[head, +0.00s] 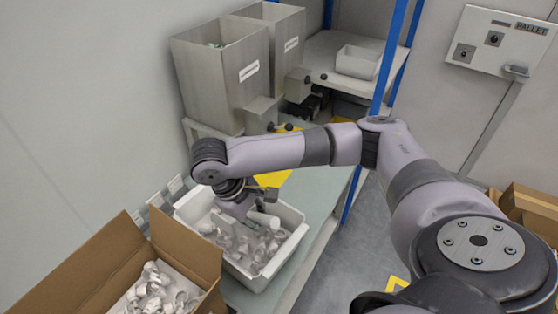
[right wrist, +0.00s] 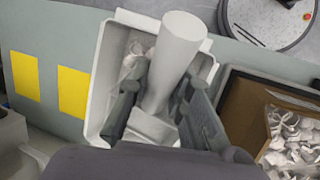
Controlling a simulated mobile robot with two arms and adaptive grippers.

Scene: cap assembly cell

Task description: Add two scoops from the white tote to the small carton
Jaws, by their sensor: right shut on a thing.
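The white tote (head: 283,262) stands on the bench and holds many loose white caps. It also shows in the right wrist view (right wrist: 99,80). My right gripper (head: 240,203) points down into the tote. In the right wrist view the gripper (right wrist: 160,88) is shut on a white scoop (right wrist: 178,48) with a thick round handle. The scoop's lower part is partly hidden by the fingers. An open brown carton (head: 190,245) at the lower left holds white caps; it also shows in the right wrist view (right wrist: 238,108). My left gripper is out of view.
Two grey metal bins (head: 222,85) stand behind the tote. A small white tray (head: 357,62) sits on the back shelf. Blue posts (head: 391,55) rise at the bench's end. More cartons (head: 530,205) are at the right. Yellow patches (right wrist: 25,75) mark the bench.

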